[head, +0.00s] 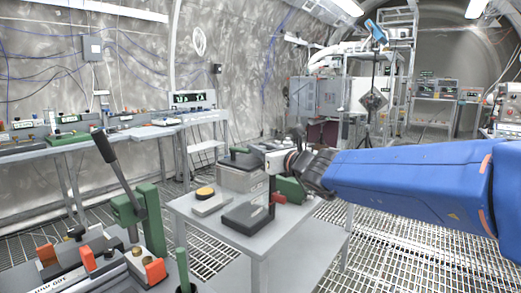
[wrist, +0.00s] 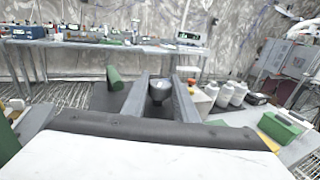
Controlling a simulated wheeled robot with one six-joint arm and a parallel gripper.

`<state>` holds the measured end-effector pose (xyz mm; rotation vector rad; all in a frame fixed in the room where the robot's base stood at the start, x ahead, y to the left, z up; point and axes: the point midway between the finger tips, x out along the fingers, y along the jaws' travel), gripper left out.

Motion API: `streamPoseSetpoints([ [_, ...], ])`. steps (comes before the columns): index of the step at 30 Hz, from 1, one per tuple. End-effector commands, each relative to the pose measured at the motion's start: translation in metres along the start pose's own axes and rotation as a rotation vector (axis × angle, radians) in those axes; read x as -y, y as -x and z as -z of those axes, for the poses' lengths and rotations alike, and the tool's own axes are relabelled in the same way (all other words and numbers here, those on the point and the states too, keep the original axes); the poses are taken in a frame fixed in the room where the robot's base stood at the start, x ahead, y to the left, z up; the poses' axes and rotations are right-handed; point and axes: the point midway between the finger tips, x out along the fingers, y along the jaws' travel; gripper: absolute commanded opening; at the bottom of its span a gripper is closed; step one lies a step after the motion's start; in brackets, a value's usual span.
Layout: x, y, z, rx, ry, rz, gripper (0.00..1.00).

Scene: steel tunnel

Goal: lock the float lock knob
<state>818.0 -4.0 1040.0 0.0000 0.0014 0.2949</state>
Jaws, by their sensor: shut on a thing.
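My gripper (head: 276,160) reaches in from the right over the small grey table, at the end of my blue arm. In the wrist view its two long grey fingers (wrist: 160,76) stand on either side of a small grey, round-topped knob (wrist: 159,90), which I take to be the float lock knob. The fingers are shut on it. Its lower part and the body under it are hidden. In the head view the knob cannot be made out behind my gripper. A green block (head: 291,190) stands just below my gripper on the table.
The small table (head: 259,246) also bears a dark flat box (head: 246,218) and a plate with a yellow-topped button (head: 206,194). A green lever press (head: 152,222) stands front left. White bottles (wrist: 220,95) and a green case (wrist: 284,127) are at right in the wrist view.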

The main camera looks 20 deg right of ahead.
Motion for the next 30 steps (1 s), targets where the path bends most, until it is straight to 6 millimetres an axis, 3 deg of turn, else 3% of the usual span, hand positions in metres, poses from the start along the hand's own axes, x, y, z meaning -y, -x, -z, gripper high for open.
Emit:
streamPoseSetpoints([
  [30,0.0001,-0.0002,-0.0023,0.004,0.000,0.092,0.04],
])
